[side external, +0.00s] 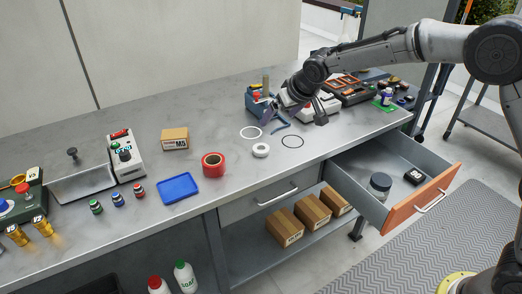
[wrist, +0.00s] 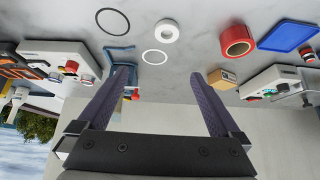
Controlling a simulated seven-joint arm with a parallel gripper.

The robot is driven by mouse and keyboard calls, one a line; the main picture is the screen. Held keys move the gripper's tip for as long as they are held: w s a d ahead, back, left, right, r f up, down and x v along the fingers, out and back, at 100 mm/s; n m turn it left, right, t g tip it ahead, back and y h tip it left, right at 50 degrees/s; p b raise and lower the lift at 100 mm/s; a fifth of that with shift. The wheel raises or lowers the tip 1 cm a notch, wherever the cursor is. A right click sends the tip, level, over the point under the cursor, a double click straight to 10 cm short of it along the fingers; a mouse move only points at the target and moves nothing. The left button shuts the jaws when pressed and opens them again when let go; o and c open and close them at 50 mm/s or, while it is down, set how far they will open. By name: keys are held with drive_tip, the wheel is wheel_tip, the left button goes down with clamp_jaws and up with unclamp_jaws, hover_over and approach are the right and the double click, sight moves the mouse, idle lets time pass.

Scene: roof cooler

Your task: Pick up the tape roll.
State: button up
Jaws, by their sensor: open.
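A red tape roll (side external: 213,170) lies flat on the grey workbench (side external: 200,215), left of a smaller white roll (side external: 261,155), which may also be tape. In the wrist view, the red roll (wrist: 237,49) is at upper right and the white roll (wrist: 167,39) at top centre. My gripper (side external: 272,112) is above the bench near the back, beside a blue holder, right of and behind both rolls. In the wrist view my gripper (wrist: 162,76) has its two fingers wide apart with nothing between them. In the side view its fingers are partly unclear against the holder.
A white ring (side external: 251,132), a black ring (side external: 292,142) and a blue strip lie near the rolls. A blue tray (side external: 178,188) and cardboard box (side external: 174,139) flank the red roll. The blue holder (side external: 252,104) stands upright. An orange-fronted drawer (side external: 425,195) hangs open at right.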

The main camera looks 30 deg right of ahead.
wheel_tip(320, 180, down, 3)
approach(261, 147)
drive_tip(key=shift+w+d+f, duration=0.15)
drive_tip(key=shift+w+f, duration=0.5)
drive_tip(key=shift+s+a+x, duration=0.1)
drive_tip(key=shift+x, duration=1.45)
drive_tip(key=shift+s+a+x, duration=0.1)
drive_tip(key=shift+x, duration=1.45)
drive_tip(key=shift+f, duration=0.15)
drive_tip(key=c, duration=1.4)
